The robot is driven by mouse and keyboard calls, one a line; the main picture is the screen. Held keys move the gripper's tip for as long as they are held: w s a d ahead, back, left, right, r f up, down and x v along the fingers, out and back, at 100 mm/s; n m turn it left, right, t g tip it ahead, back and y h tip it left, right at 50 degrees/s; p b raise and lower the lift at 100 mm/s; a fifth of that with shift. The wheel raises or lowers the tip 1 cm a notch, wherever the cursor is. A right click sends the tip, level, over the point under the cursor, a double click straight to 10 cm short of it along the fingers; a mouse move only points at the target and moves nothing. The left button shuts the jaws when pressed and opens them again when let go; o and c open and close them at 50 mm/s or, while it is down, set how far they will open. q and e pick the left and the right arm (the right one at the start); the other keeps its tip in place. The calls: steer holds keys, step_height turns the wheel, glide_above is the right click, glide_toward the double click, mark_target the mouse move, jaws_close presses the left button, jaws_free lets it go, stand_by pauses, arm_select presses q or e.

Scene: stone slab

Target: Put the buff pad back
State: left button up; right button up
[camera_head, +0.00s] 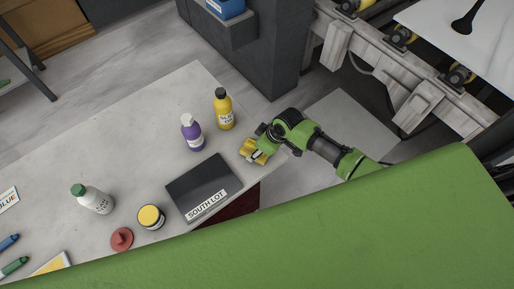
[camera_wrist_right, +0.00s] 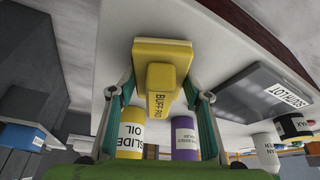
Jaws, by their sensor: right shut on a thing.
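The yellow buff pad (camera_wrist_right: 163,52), with its lettered grip block, is held between the two fingers of my right gripper (camera_wrist_right: 160,100) in the wrist view. In the head view my right gripper (camera_head: 261,149) reaches in from the right, and the yellow pad (camera_head: 251,154) shows under it near the right edge of the stone slab (camera_head: 130,122). I cannot tell how high the pad is above the slab. A dark flat tray (camera_head: 203,183) labelled SOUTH LOT lies to the left and nearer; it also shows in the wrist view (camera_wrist_right: 255,88). My left gripper is not in view.
A yellow bottle (camera_head: 223,112) and a purple bottle (camera_head: 191,133) stand just left of the gripper. A white bottle (camera_head: 95,201), a yellow-topped jar (camera_head: 150,217) and a red knobbed item (camera_head: 121,239) are farther left.

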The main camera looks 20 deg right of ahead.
steer(key=shift+f, duration=0.15)
steer(key=o, duration=1)
steer(key=shift+r, duration=0.2)
steer(key=v, duration=1.2)
steer(key=shift+s+b, duration=0.1)
steer(key=shift+b, duration=0.2)
